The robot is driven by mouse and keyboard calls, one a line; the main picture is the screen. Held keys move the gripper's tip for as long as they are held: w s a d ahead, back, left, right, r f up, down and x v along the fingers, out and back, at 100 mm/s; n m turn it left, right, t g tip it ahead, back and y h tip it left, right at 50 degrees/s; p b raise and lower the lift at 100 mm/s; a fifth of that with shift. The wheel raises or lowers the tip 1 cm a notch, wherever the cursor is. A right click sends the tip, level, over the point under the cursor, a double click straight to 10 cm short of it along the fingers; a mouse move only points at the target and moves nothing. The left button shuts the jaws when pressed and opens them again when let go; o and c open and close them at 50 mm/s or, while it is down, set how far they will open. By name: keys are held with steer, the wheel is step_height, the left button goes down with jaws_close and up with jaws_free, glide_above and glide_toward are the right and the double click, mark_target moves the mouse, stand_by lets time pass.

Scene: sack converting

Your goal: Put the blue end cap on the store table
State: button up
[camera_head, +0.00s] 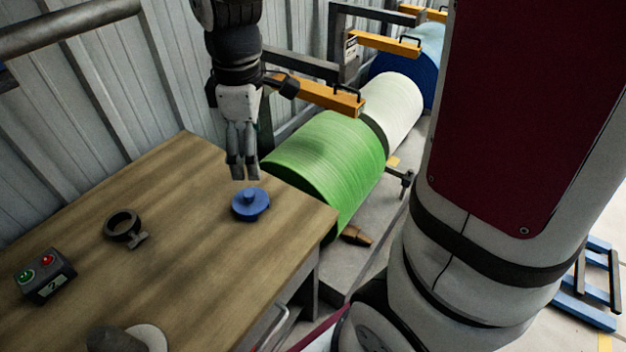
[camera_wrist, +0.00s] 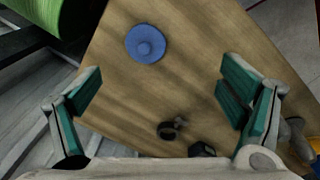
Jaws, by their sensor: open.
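I cannot tell whether this table is the store table.
A dark ring clamp (camera_head: 124,228) and a button box (camera_head: 45,275) with red and green buttons are on the table's left. A green roll (camera_head: 330,160) stands close beyond the table's right edge, with a white roll (camera_head: 392,108) behind it. The wood around the cap is clear.

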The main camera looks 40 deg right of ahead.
steer(key=s+r+m+t, duration=0.1)
steer(key=s+r+m, duration=0.2)
steer(key=s, duration=0.6)
steer(key=s+r+m+t, duration=0.1)
steer(key=s+r+m, duration=0.2)
steer(key=s+m, duration=0.5)
steer(key=shift+s+r, duration=0.15)
steer(key=shift+s, duration=1.1)
